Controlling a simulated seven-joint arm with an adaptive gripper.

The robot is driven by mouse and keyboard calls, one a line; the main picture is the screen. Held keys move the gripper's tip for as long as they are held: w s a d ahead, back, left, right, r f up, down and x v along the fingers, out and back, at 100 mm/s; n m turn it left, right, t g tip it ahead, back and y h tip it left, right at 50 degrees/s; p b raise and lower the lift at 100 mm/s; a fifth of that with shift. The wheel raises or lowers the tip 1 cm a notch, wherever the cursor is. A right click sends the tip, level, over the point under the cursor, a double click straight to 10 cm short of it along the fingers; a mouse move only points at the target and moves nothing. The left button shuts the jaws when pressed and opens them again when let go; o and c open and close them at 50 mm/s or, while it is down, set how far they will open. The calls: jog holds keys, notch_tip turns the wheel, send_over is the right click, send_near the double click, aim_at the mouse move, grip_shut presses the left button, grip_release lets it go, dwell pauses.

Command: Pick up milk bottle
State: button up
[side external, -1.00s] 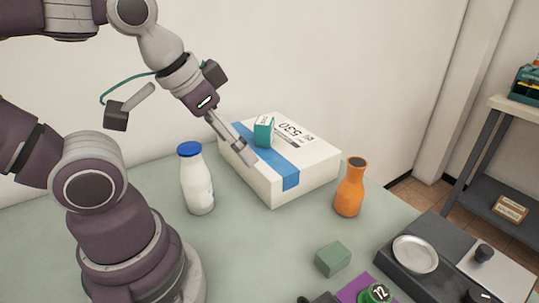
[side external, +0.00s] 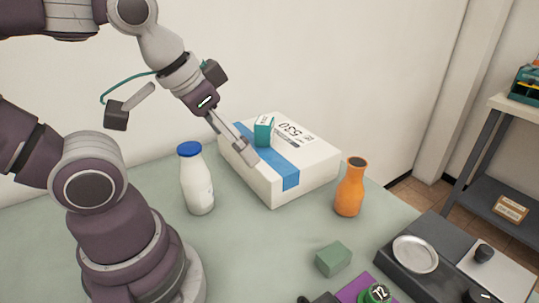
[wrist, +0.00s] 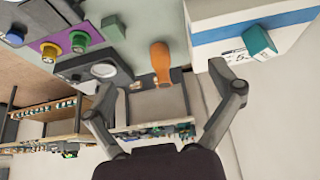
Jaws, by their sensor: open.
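The milk bottle (side external: 197,182) is white with a blue cap and stands upright on the green table, left of the white box. My gripper (side external: 248,153) is above the front left part of the box, to the right of the bottle and apart from it. In the wrist view my gripper (wrist: 165,92) shows its two fingers spread with nothing between them. I cannot make out the milk bottle in the wrist view.
The white box (side external: 315,165) has a blue stripe and a small teal box (side external: 264,132) on top. An orange bottle (side external: 350,188) stands right of it. A green block (side external: 333,258) and a scale-like device (side external: 415,253) are at the front right. Table around the milk bottle is clear.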

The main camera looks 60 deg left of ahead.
jog(key=shift+f, duration=0.1)
jog(key=m+g+y, duration=0.9)
jog(key=m+y, duration=0.2)
jog(key=m, duration=0.1)
send_near(196, 182)
jog(key=d+f, duration=0.1)
jog(key=f, duration=0.1)
jog(key=d+f, duration=0.1)
jog(key=f, duration=0.1)
jog(key=s+d+f, duration=0.1)
jog(key=f, duration=0.1)
jog(key=shift+s+f, duration=0.1)
jog(key=shift+f, duration=0.05)
jog(key=a+m+y, duration=0.1)
jog(key=y, duration=0.1)
jog(key=a+f+m+t+y, duration=0.1)
jog(key=m+y, duration=0.1)
jog(key=a+m+t+y, duration=0.1)
jog(key=shift+s+f+m+y, duration=0.15)
jog(key=shift+f+m+y, duration=0.15)
jog(key=shift+m+y, duration=0.1)
jog(key=shift+a+m+t+y, duration=0.4)
jog(key=shift+m+t+y, duration=0.2)
jog(key=shift+t, duration=0.1)
jog(key=a, duration=1)
jog(key=shift+s+r, duration=0.15)
jog(key=shift+s, duration=0.05)
jog(key=c, duration=1.2)
jog(key=shift+c, duration=0.6)
